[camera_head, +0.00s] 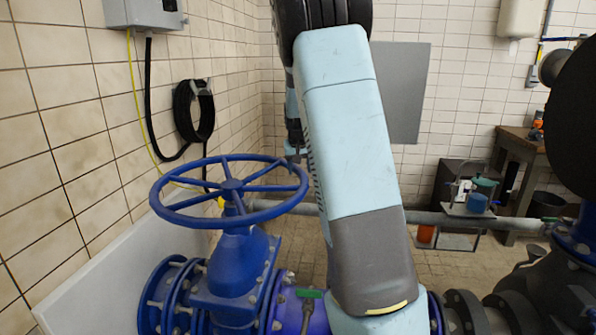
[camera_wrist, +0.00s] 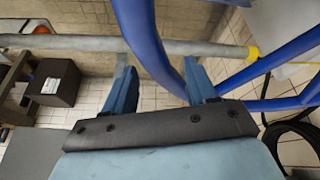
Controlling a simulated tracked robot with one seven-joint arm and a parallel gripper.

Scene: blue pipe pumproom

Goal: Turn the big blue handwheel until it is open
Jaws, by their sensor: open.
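The big blue handwheel (camera_head: 231,185) sits level on top of a blue valve body (camera_head: 235,270), left of my arm in the head view. My gripper (camera_head: 294,152) is partly hidden behind my arm and shows just by the wheel's far right rim. In the wrist view the two fingers of my gripper (camera_wrist: 161,88) stand apart. The blue rim (camera_wrist: 148,40) of the handwheel runs between them and passes close to the right finger. I cannot tell whether it touches. Spokes (camera_wrist: 270,75) of the wheel lie to the right.
A grey horizontal pipe (camera_head: 450,217) runs behind the wheel. A tiled wall with a coiled black hose (camera_head: 194,110) stands at left. Blue and dark pipework (camera_head: 470,312) lies at lower right. A wooden bench (camera_head: 520,150) stands at the back right.

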